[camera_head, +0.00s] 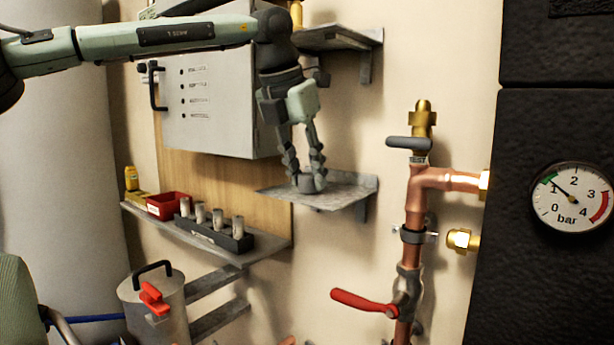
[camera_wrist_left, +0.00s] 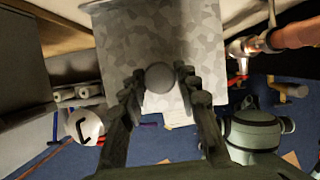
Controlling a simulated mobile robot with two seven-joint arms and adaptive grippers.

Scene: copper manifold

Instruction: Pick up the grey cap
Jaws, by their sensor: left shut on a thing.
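The grey cap (camera_head: 306,184) is a small, dark grey round piece at the small metal shelf (camera_head: 345,190) on the wall. My left gripper (camera_head: 306,176) points down over this shelf, with its fingers shut on the cap. In the left wrist view the round top of the cap (camera_wrist_left: 159,77) sits between the two fingertips (camera_wrist_left: 160,85), against the mottled shelf plate. I cannot tell whether the cap still touches the shelf. My right gripper is not in view.
A grey cabinet (camera_head: 210,95) hangs just left of my left gripper, and another shelf (camera_head: 338,38) is above. Copper pipework with a red lever (camera_head: 362,301) stands to the right. A lower shelf holds a red bin (camera_head: 167,206) and a black rack (camera_head: 222,239) with metal cylinders.

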